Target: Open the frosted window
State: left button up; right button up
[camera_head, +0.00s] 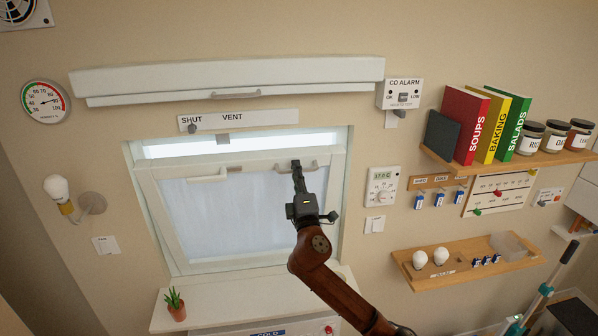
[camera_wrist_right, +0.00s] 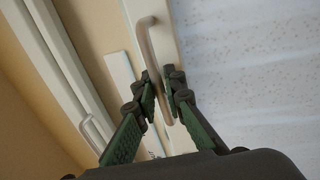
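The frosted window (camera_head: 237,215) has a pale frame and is tilted inward at its top, with a bright gap (camera_head: 240,143) above the sash. Its top rail carries a left lever or handle (camera_head: 207,178) and a right bar handle (camera_head: 310,165). My right gripper (camera_head: 296,166) is at the right handle. In the right wrist view its fingers (camera_wrist_right: 163,88) lie close on both sides of the handle bar (camera_wrist_right: 146,36) and appear shut on it. The frosted pane (camera_wrist_right: 250,70) shows beside them. My left gripper is not in view.
A white housing with a handle (camera_head: 230,80) runs above the window. A SHUT/VENT strip (camera_head: 265,117) with a slider lies below it. A sill (camera_head: 245,294) with a potted plant (camera_head: 175,308) stands below. Shelves (camera_head: 515,163) with books and jars are at right. A wall lamp (camera_head: 75,203) is left.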

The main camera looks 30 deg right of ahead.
jog(key=o, duration=0.3)
jog(key=shift+o, duration=0.3)
jog(key=shift+s, duration=0.1)
jog(key=v, duration=1.2)
jog(key=shift+r, duration=0.1)
